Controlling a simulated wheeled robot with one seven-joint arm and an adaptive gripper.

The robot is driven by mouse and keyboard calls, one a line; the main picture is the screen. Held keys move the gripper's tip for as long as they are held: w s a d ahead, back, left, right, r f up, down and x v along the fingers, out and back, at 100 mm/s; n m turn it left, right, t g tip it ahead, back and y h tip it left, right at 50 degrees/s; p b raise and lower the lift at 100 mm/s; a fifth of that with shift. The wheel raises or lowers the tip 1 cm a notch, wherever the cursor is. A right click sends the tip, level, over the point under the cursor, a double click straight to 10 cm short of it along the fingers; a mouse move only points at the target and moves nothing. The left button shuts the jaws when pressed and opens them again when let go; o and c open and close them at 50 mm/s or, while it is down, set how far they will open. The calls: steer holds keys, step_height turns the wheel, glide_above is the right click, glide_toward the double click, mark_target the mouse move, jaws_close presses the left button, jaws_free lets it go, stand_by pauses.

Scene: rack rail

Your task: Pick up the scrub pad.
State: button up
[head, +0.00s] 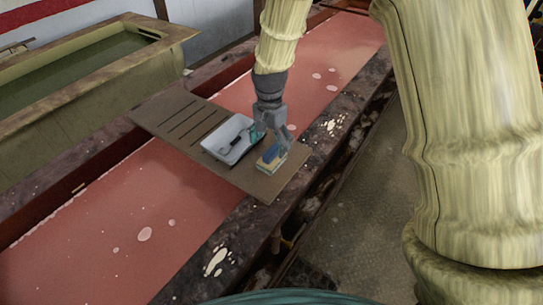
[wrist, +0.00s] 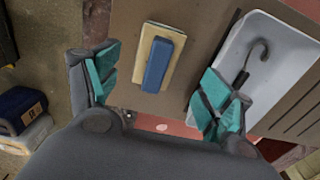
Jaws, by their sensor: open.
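The scrub pad (head: 269,164) is a beige block with a blue grip on top. It lies flat on a brown slotted board (head: 160,112), near the board's front right end. In the wrist view the scrub pad (wrist: 157,62) shows between and beyond the teal fingertips. My gripper (head: 272,138) is open and empty, pointing down just over the pad. In the wrist view my gripper (wrist: 162,72) has a finger on each side of the pad, with gaps to both. The head view partly hides the pad behind a finger.
A white tray (head: 216,145) stands on the board close left of the pad. It holds a hooked tool (wrist: 256,58) with a dark handle; my right finger in the wrist view overlaps the tray's edge. The board spans a red-surfaced trough (head: 110,230) with dark, pale-spotted edges.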

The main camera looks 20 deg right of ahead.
mark_target(272, 150)
steer(key=shift+s+d+f, duration=0.1)
steer(key=shift+s+f, duration=0.1)
steer(key=shift+f, duration=0.15)
steer(key=shift+w+d+f+p, duration=0.1)
steer(key=shift+f+p, duration=0.45)
steer(key=shift+f, duration=0.15)
steer(key=shift+w+d+f+p, duration=0.1)
steer(key=shift+f+p, duration=0.45)
steer(key=shift+f, duration=0.1)
steer(key=shift+f+p, duration=0.4)
steer(key=shift+f, duration=0.85)
steer(key=c, duration=1.1)
